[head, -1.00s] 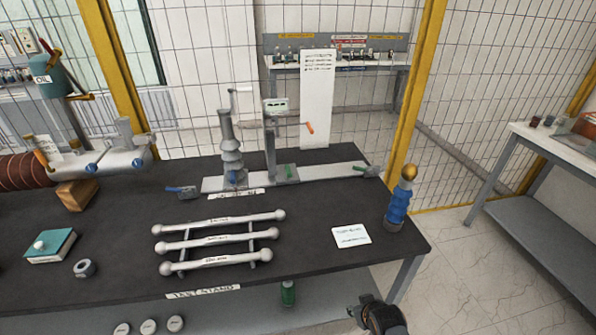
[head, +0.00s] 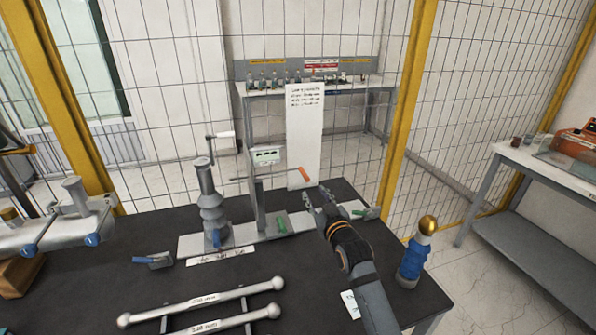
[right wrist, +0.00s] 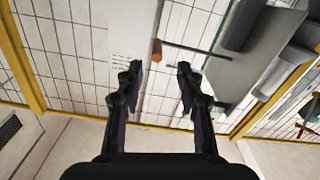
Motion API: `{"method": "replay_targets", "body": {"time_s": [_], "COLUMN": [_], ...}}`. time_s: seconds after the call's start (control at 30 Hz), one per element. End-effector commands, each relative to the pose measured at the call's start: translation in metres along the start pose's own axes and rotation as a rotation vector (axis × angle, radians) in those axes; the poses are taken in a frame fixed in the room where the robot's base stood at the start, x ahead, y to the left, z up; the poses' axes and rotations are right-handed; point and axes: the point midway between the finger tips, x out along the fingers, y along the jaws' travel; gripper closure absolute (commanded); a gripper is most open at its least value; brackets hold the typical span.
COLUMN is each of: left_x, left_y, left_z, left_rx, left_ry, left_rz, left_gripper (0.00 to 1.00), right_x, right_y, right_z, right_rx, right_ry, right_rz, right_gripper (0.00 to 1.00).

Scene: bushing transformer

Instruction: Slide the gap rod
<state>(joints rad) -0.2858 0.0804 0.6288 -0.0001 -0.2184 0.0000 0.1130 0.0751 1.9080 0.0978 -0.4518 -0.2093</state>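The gap rod (head: 281,175) is a thin dark rod with an orange handle (head: 305,174) at its right end. It passes through the upright post (head: 259,205) of the test fixture, below a small display box. My right gripper (head: 318,195) is open and empty, just below and right of the orange handle in the head view. In the right wrist view, the handle (right wrist: 157,50) shows beyond the gap between the open fingertips (right wrist: 159,73), apart from them. The rod (right wrist: 195,49) runs right from it. My left gripper is not in view.
A grey insulator column (head: 211,205) with a crank stands left of the post on the same pale base. A blue bottle-shaped piece with a gold top (head: 415,255) stands near my right arm. Ball-ended bars (head: 203,302) lie at the front. A white sign panel (head: 305,125) rises behind.

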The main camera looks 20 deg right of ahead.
Motion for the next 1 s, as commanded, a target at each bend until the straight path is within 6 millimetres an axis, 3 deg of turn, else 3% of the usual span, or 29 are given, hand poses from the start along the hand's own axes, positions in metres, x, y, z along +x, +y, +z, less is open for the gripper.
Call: {"method": "replay_targets", "body": {"time_s": [0.23, 0.43, 0.6, 0.77, 1.0], "left_x": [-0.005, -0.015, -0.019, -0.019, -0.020], "left_y": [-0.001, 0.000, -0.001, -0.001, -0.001], "left_z": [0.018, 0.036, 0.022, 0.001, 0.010], "left_rx": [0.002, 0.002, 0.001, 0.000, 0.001], "left_ry": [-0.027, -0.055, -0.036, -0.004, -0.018], "left_rz": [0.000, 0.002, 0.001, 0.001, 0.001], "left_gripper": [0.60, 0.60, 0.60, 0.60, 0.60], "right_x": [0.013, 0.056, 0.087, 0.102, 0.105], "right_y": [0.001, 0.001, 0.001, 0.000, 0.000], "right_z": [-0.003, -0.005, -0.003, -0.002, -0.001], "right_rx": [0.000, 0.001, 0.000, 0.000, 0.000], "right_ry": [0.006, 0.004, 0.003, 0.003, 0.003], "right_rz": [0.001, 0.001, 0.001, 0.000, 0.001], "right_gripper": [0.63, 0.63, 0.63, 0.63, 0.63]}}
